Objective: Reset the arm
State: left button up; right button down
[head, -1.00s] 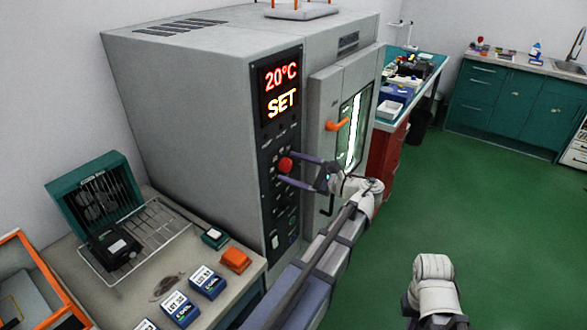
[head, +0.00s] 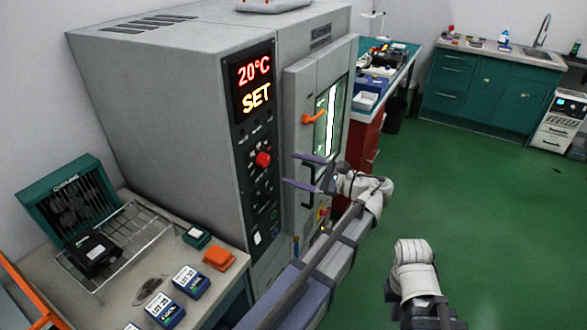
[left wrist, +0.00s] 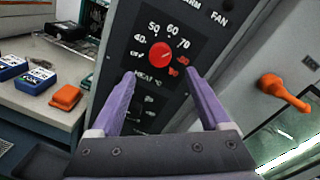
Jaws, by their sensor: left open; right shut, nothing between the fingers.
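My left gripper (head: 290,169) is open and empty in front of the oven's control panel (head: 255,215). Its two purple fingers also show in the left wrist view (left wrist: 159,74), spread apart. The red heat knob (head: 263,159) is just beyond the fingertips, and a gap shows between them. In the left wrist view the knob (left wrist: 160,54) sits on a dial with numbers around it. The display (head: 254,84) reads 20°C SET. My right arm (head: 415,270) shows at the lower right; its gripper is out of sight.
The oven door with its orange handle (head: 313,117) is closed, right of the panel. A bench (head: 150,270) at left holds a wire rack (head: 125,235), labelled blue packs (head: 190,281) and an orange block (head: 219,258). Green floor (head: 480,230) is clear at right.

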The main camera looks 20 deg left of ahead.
pick_arm(q)
jog(key=s+d+f+n+t+h+p, duration=0.1)
jog(key=s+d+f+n+h, duration=0.1)
jog(key=s+d+f+h, duration=0.35)
jog(key=s+d+f+n+h, duration=0.2)
jog(key=s+d+f+h, duration=0.1)
jog(key=f, duration=0.6)
jog(key=s+d+f+n+h, duration=0.2)
jog(key=s+d+h, duration=0.2)
jog(key=d, duration=0.2)
jog(key=s+d+f+n+g+h, duration=0.1)
jog(key=s+d+f+n+h, duration=0.1)
jog(key=d, duration=0.5)
jog(key=shift+s+d+f+h+p, duration=0.35)
jog(key=shift+s+f+h, duration=0.2)
jog(key=shift+s+h, duration=0.45)
